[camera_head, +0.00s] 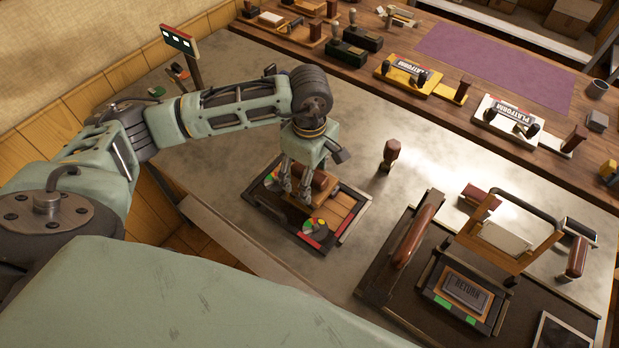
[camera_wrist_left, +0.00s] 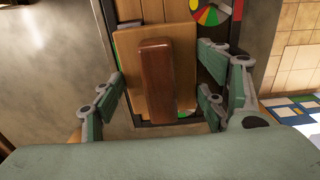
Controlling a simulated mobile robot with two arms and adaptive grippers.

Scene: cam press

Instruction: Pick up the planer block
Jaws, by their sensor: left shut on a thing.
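The planer block is a light wooden board (camera_wrist_left: 128,60) with a dark brown handle (camera_wrist_left: 157,80) along its top, seen close up in the left wrist view. In the head view the block (camera_head: 322,184) is partly hidden by my left gripper (camera_head: 297,190). The gripper's fingers (camera_wrist_left: 163,85) are on either side of the board and shut on it. The block is over a dark-framed tray (camera_head: 348,228); I cannot tell whether it touches the tray. My right gripper is not in view.
A brown-handled stamp (camera_head: 390,154) stands to the right. A press with a "RETURN" plate (camera_head: 465,292) is at lower right. Platform fixtures (camera_head: 410,75) line the back shelf. The metal table between is mostly clear.

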